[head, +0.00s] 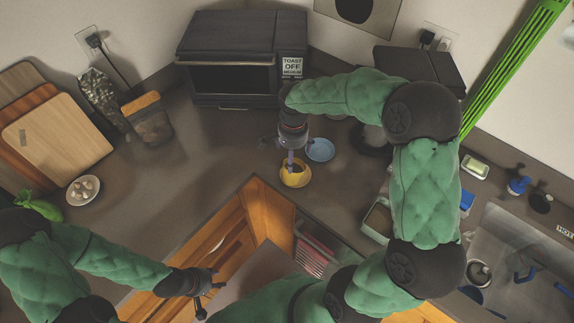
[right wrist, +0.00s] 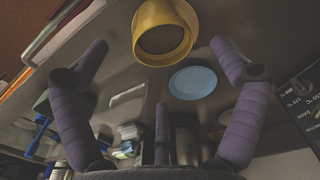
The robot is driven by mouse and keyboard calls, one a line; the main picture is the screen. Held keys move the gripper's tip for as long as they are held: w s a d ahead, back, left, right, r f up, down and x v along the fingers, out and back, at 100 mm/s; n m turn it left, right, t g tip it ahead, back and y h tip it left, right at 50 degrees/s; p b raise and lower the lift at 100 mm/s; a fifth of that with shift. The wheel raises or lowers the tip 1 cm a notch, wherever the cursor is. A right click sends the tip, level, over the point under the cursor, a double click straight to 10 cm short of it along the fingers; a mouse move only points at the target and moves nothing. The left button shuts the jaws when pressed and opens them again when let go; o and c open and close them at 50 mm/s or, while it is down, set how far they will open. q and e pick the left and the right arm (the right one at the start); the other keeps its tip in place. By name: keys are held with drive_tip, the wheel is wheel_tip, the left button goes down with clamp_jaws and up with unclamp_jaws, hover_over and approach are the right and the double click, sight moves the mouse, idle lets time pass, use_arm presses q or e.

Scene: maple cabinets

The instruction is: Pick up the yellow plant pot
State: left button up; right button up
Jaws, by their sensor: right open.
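The yellow plant pot (head: 295,176) stands on the dark counter near its inner corner. In the right wrist view the pot (right wrist: 162,40) shows at the top, between and beyond the spread purple fingers, with its round opening visible. My right gripper (head: 291,160) points down just above and behind the pot in the head view. It is open, with nothing held; I cannot tell whether a finger touches the pot. My left gripper (head: 208,296) is at the lower left, in front of the wooden cabinet, away from the pot, with its fingers apart and empty.
A blue plate (head: 321,150) lies just right of the pot. A toaster oven (head: 240,60) stands behind. The counter's front edge and the wooden cabinet (head: 232,232) are close in front. A sink (head: 515,250) is at right. Counter left of the pot is clear.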

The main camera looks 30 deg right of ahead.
drive_tip(key=f, duration=0.3)
drive_tip(key=shift+s+f, duration=0.4)
drive_tip(key=shift+w+f, duration=0.2)
drive_tip(key=shift+f, duration=0.3)
drive_tip(key=shift+w+f+b, duration=0.1)
drive_tip(key=shift+f+b, duration=0.35)
drive_tip(key=shift+f, duration=2.1)
drive_tip(key=c, duration=1.5)
drive_tip(key=shift+o, duration=0.2)
drive_tip(key=shift+r, duration=0.2)
